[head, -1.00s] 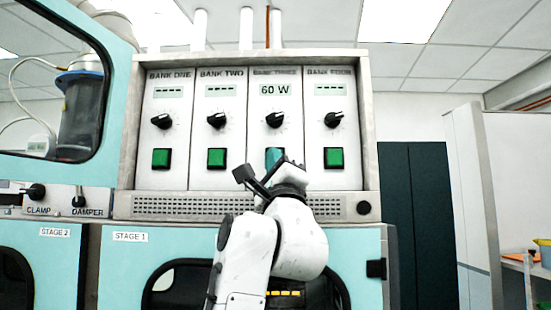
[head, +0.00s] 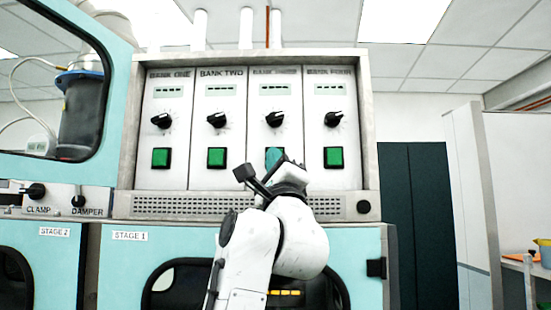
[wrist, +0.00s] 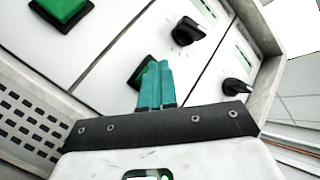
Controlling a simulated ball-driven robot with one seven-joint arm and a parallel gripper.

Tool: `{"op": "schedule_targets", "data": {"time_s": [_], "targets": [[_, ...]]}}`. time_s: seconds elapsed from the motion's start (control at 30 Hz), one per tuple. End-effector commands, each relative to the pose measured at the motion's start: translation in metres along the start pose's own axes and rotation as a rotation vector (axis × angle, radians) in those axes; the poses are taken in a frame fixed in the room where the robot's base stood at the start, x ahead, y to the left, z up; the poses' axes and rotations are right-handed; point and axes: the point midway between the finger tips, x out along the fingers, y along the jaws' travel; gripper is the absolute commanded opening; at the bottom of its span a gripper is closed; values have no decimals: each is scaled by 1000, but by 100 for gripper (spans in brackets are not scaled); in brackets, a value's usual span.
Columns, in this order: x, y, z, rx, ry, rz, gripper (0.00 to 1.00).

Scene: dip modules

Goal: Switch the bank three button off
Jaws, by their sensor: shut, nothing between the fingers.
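The bank three panel is third from the left, with a small display (head: 273,89) showing dashes and a black knob (head: 275,119) below it. Its green button in a black frame (wrist: 138,74) is mostly hidden behind my fingers in both views. My gripper (head: 273,157) is shut and empty, its teal fingertips in front of the button. In the wrist view the fingertips (wrist: 153,66) overlap the button and look at or very close to its face; I cannot tell whether they touch.
The bank two button (head: 216,158) and bank four button (head: 334,157) are green squares on either side. A vented strip (head: 180,205) runs below the panels. A clamp knob (head: 35,191) and damper knob (head: 79,201) sit at the left.

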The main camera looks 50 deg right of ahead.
Motion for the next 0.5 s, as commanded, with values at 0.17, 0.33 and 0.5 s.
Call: {"op": "schedule_targets", "data": {"time_s": [0.17, 0.33, 0.5], "targets": [[-3, -1, 0, -1, 3, 1, 0], [-13, -8, 8, 0, 1, 0, 0], [-24, -16, 16, 1, 0, -1, 0]]}}
